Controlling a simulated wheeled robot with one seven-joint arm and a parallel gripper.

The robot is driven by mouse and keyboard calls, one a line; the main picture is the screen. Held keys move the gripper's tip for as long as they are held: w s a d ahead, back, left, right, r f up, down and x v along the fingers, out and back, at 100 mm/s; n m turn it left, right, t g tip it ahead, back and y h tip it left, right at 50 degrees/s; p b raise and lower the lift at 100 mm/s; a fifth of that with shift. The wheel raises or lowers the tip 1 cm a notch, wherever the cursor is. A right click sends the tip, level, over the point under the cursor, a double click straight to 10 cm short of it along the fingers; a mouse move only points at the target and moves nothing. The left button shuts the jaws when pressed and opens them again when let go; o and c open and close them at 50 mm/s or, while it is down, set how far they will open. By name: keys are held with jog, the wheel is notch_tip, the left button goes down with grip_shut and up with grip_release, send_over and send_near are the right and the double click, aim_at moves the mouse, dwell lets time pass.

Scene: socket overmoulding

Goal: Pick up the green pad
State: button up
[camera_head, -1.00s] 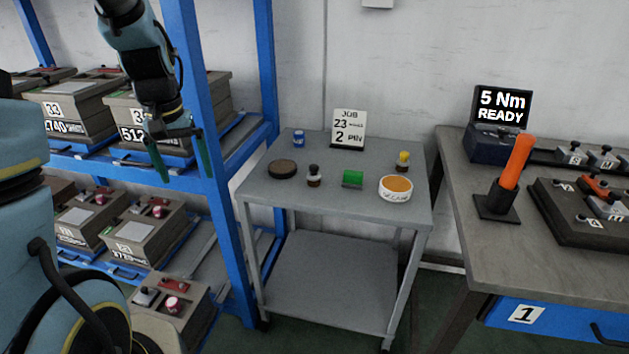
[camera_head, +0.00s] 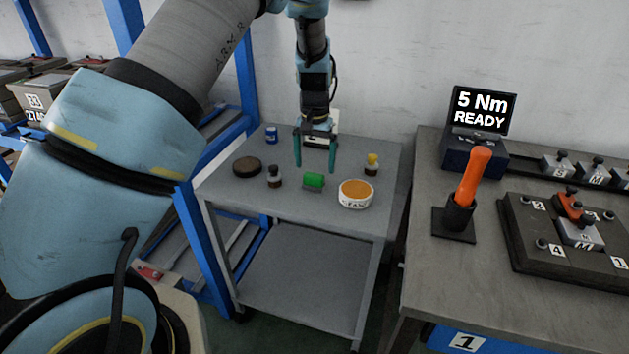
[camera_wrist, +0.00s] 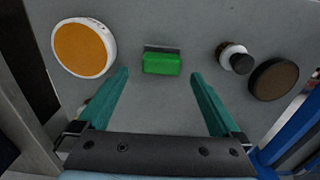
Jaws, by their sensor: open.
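The green pad (camera_head: 314,180) is a small green block with a grey strip along one side, lying on the top of the grey cart (camera_head: 225,190). In the wrist view the pad (camera_wrist: 161,64) lies ahead of and between the two teal fingers. My gripper (camera_head: 316,170) is open and empty above the cart, fingers pointing down, just behind the pad in the head view. In the wrist view my gripper (camera_wrist: 160,78) has a finger on each side of the pad's line, neither touching it.
Around the pad stand a round orange-topped tin (camera_head: 355,194), a small dark-capped bottle (camera_head: 274,177), a brown disc (camera_head: 247,166), a yellow-topped bottle (camera_head: 371,164) and a blue can (camera_head: 271,134). A workbench (camera_head: 420,240) with an orange-handled tool (camera_head: 473,178) is at right.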

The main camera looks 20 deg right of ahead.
aim_at(314, 175)
jog(key=shift+a+f+p, duration=0.15)
jog(key=shift+f+p, duration=0.95)
jog(key=shift+f, duration=1.55)
jog(key=shift+c, duration=0.4)
jog(key=c, duration=1.2)
notch_tip(314, 175, up, 10)
jog(key=b, duration=0.2)
jog(key=shift+b, duration=0.35)
jog(key=o, duration=0.8)
jog(key=c, duration=0.6)
jog(key=shift+c, duration=0.2)
